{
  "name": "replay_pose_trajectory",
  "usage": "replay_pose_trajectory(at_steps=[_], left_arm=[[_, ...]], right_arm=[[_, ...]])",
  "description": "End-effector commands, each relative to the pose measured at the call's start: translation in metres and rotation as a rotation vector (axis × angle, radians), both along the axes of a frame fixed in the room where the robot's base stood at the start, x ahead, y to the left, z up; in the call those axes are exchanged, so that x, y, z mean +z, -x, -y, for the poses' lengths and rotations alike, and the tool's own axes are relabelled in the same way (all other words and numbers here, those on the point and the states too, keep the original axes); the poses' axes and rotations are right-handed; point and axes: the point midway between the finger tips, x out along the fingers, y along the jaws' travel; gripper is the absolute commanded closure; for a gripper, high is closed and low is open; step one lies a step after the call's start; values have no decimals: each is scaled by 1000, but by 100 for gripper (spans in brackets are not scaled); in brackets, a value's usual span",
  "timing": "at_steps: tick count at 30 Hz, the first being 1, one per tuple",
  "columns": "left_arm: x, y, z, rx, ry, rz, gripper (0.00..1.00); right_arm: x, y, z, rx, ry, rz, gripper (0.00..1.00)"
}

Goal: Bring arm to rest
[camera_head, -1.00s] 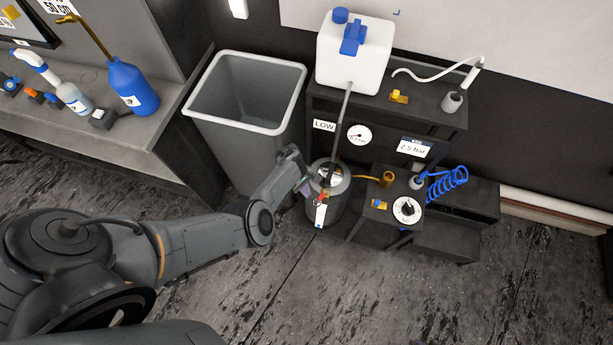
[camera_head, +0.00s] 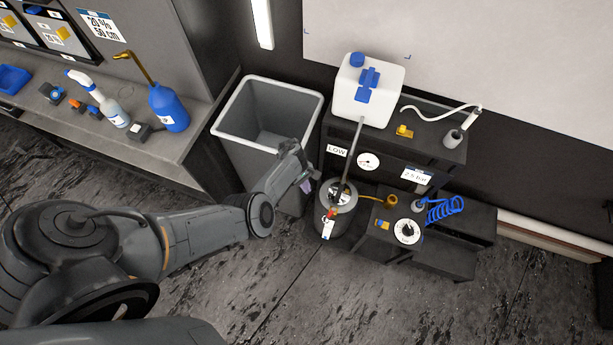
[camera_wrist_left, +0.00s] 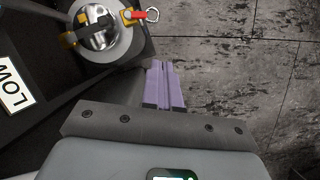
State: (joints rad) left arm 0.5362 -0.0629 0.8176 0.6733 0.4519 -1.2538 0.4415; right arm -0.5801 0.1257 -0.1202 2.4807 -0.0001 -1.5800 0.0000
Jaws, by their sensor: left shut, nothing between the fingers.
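My left arm (camera_head: 205,240) reaches in from the left in the head view. Its gripper (camera_head: 306,186) is beside the grey pressure tank (camera_head: 338,206), apart from it, on its left side. In the left wrist view the purple fingers (camera_wrist_left: 165,84) are together with nothing between them. The tank top with its red valve and ring (camera_wrist_left: 134,14) shows at the top of that view, ahead of the fingers. My right gripper is not in view.
A grey bin (camera_head: 270,118) stands close behind the gripper. A dark stand (camera_head: 395,150) carries a white canister (camera_head: 368,92), with a dial (camera_head: 407,231) and blue coiled hose (camera_head: 445,208) lower down. A workbench (camera_head: 150,150) is at left. Floor (camera_head: 340,295) in front is clear.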

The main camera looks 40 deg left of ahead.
Motion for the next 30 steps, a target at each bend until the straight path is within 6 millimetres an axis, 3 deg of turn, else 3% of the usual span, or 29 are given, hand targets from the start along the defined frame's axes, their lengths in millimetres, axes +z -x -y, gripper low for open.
replay_pose_trajectory(at_steps=[14, 19, 23, 26, 30], left_arm=[[1, 0, 0, 0, 0, -1, 100], [-10, 19, 0, 0, 0, -29, 100], [-31, 64, -5, 0, -6, -94, 100], [-49, 113, -14, -17, -31, -163, 100], [-59, 191, -60, -70, -152, -238, 100]], right_arm=[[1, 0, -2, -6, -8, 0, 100], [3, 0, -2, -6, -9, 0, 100], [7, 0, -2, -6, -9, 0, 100], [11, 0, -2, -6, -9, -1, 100], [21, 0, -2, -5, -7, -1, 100]])
